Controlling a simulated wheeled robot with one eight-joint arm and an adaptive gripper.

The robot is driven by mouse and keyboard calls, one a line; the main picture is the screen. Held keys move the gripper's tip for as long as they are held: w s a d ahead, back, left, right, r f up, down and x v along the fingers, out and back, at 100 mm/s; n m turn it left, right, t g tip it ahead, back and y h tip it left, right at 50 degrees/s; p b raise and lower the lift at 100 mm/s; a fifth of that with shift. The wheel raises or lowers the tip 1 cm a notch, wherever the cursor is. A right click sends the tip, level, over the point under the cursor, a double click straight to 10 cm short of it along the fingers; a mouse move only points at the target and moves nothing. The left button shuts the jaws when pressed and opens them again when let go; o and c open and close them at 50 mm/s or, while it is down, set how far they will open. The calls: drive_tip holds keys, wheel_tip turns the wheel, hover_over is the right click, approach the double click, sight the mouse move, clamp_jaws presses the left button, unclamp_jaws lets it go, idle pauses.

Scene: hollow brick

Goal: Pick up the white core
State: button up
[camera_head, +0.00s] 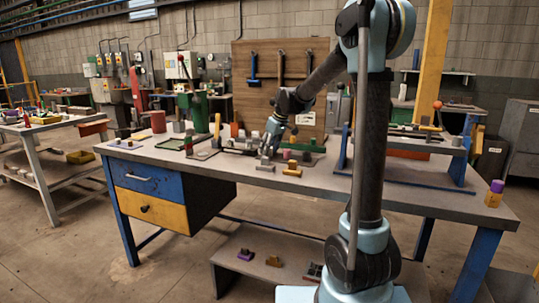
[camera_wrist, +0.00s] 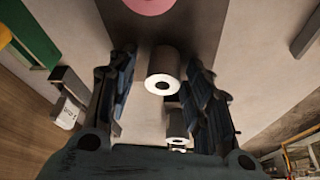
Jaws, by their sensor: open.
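A white core (camera_wrist: 163,66), a short cylinder with a dark hole in its pale end face, shows in the wrist view between the two fingers of my gripper (camera_wrist: 160,58). The fingers stand apart on either side of it, and I see no finger closed on it. A second similar white cylinder (camera_wrist: 178,122) shows lower in the wrist view, nearer the palm and partly hidden. In the head view my gripper (camera_head: 268,148) points down over the middle of the workbench (camera_head: 400,195). I cannot make out the core clearly there.
A pink round thing (camera_wrist: 151,5) is at the top edge of the wrist view. A green-edged tray (camera_wrist: 38,35) and a grey metal piece (camera_wrist: 68,85) lie to the left. In the head view, small blocks crowd the bench around my gripper, and a raised blue-legged rack (camera_head: 345,150) stands right.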

drive_tip(key=c, duration=1)
